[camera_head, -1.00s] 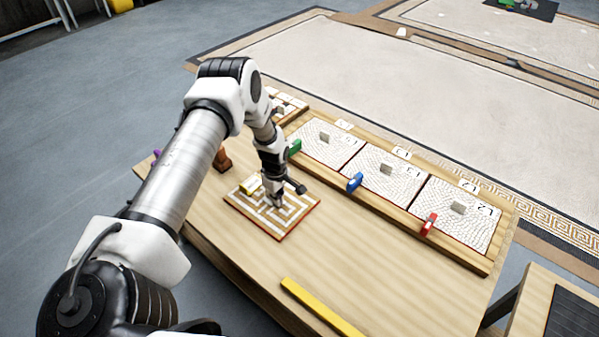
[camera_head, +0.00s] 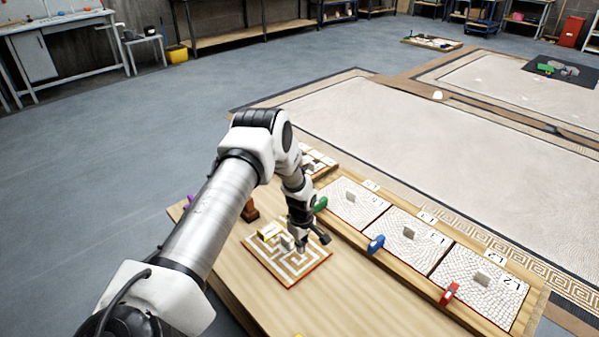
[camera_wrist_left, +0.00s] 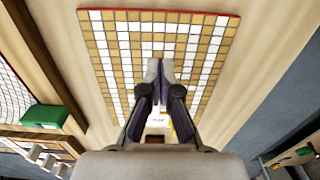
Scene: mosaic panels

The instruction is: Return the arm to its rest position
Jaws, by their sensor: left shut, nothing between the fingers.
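My left arm reaches in from the left in the head view. Its gripper (camera_head: 302,248) points down over a tan-and-white mosaic panel with a maze-like pattern (camera_head: 285,270) on the wooden table (camera_head: 240,292). In the left wrist view the gripper (camera_wrist_left: 160,70) is shut with its fingertips together and nothing between them, above the panel's tiles (camera_wrist_left: 110,50). I cannot tell whether the tips touch the panel. My right gripper is not in view.
Three pale mosaic panels (camera_head: 412,240) stand in a wooden rack along the table's right side. Green (camera_head: 320,205), blue (camera_head: 376,244) and red (camera_head: 449,294) clamps sit along its near edge. A brown object (camera_head: 250,210) stands left of the gripper.

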